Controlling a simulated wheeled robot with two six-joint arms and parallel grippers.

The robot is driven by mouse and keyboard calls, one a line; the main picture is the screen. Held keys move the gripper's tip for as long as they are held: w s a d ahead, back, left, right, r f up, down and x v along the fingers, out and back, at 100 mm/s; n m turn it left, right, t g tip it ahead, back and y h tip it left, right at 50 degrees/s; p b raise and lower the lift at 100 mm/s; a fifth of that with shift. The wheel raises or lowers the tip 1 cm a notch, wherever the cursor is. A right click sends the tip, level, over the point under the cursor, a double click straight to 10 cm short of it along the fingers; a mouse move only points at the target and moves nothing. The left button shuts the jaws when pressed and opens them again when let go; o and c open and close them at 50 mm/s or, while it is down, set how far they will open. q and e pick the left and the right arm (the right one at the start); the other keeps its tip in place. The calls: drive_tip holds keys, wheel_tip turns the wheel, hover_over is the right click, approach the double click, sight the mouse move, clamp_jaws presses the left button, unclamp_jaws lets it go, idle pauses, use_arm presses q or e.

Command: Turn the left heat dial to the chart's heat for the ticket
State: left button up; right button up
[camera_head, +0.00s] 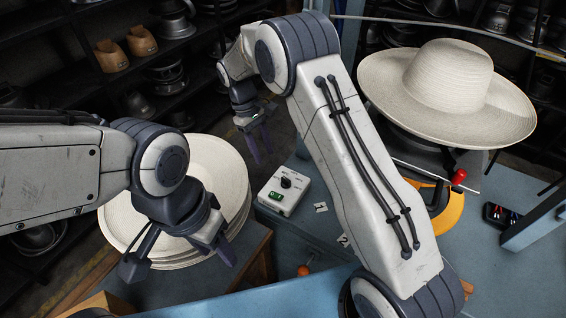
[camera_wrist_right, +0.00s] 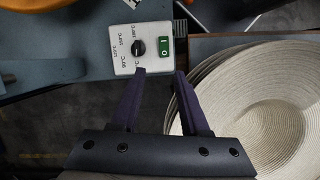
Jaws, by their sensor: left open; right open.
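The heat dial is a black knob (camera_head: 286,182) on a white control box (camera_head: 283,203) with a green switch (camera_head: 275,195). My left gripper (camera_head: 180,258) is open and empty over the stack of hat bodies. I see no readable chart or ticket.
A stack of cream hat bodies (camera_head: 215,170) stands left of the box. A cream hat (camera_head: 440,85) sits on the press at right, beside a red ball knob (camera_head: 459,176). Shelves fill the back.

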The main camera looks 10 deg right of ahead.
sight(286, 179)
drive_tip(key=shift+g, duration=0.5)
drive_tip(key=d+f+p, duration=0.2)
drive_tip(key=f, duration=0.2)
drive_tip(key=d+f+p, duration=0.2)
drive_tip(key=f, duration=0.2)
drive_tip(key=d+f+p, duration=0.1)
drive_tip(key=d+f, duration=0.1)
drive_tip(key=f, duration=0.2)
drive_tip(key=shift+d+f+p, duration=0.1)
drive_tip(key=shift+f+p, duration=0.2)
drive_tip(key=shift+p, duration=0.1)
use_arm(q)
wheel_tip(286, 179, up, 7)
use_arm(e)
drive_tip(key=shift+s+f, duration=0.1)
drive_tip(key=shift+f, duration=0.2)
use_arm(q)
drive_tip(key=shift+f, duration=0.1)
use_arm(e)
clamp_jaws()
